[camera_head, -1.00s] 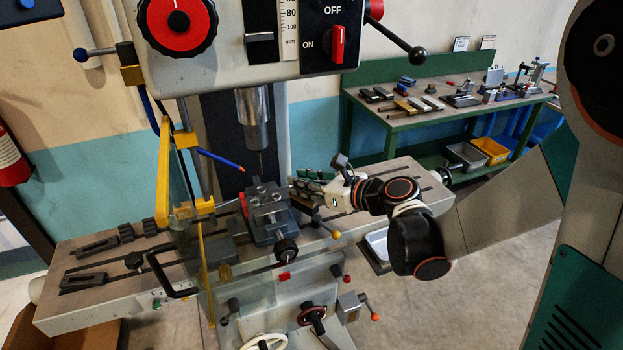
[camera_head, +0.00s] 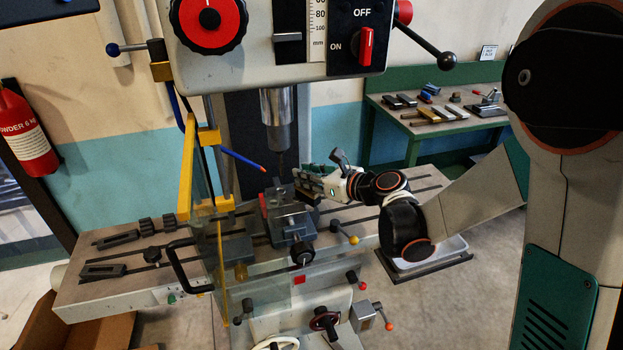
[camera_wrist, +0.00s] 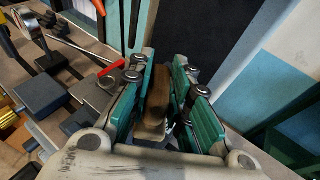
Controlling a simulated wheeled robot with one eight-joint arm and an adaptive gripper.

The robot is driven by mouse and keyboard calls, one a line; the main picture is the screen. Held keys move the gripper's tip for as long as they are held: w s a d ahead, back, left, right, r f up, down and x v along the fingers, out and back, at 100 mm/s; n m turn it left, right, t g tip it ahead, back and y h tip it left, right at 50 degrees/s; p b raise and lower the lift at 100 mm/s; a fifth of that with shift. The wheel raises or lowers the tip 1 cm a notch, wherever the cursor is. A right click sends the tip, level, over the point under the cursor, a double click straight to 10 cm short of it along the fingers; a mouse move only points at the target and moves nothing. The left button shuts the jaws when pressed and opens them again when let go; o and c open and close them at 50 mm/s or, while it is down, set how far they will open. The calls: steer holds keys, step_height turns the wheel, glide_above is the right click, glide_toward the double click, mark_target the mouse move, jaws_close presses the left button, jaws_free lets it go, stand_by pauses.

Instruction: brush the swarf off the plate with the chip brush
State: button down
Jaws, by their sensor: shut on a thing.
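My gripper (camera_head: 304,181) is just behind and right of the grey vise (camera_head: 297,232) on the drill press table. In the wrist view my gripper (camera_wrist: 160,90) has its green fingers closed on a brown wooden piece, which looks like the handle of the chip brush (camera_wrist: 159,88). The brush's bristles are not clearly visible. A small grey surface on top of the vise may be the plate, but I cannot tell it from the vise. Swarf is too small to make out.
The drill chuck and bit (camera_head: 279,135) hang above the vise. A clear guard with a yellow frame (camera_head: 188,165) stands left of it. Clamps (camera_head: 115,240) lie on the table (camera_head: 85,293) at left. A bench (camera_head: 440,128) with tools stands behind.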

steer(key=shift+w+a, duration=0.15)
steer(key=shift+w, duration=0.05)
steer(key=shift+f+b, duration=0.35)
stand_by(0.4)
steer(key=shift+w+a, duration=0.2)
steer(key=shift+w, duration=0.5)
steer(key=shift+w+a, duration=0.2)
steer(key=shift+w, duration=0.5)
steer(key=shift+w+a, duration=0.2)
steer(key=shift+w, duration=0.5)
steer(key=shift+s+d+b, duration=0.15)
steer(key=shift+s+d, duration=0.05)
steer(key=shift+s, duration=0.5)
steer(key=shift+s+d+b, duration=0.15)
steer(key=shift+s+d, duration=0.05)
steer(key=shift+s, duration=0.5)
steer(key=shift+s+d+b, duration=0.15)
steer(key=shift+s+d, duration=0.05)
steer(key=shift+s, duration=0.5)
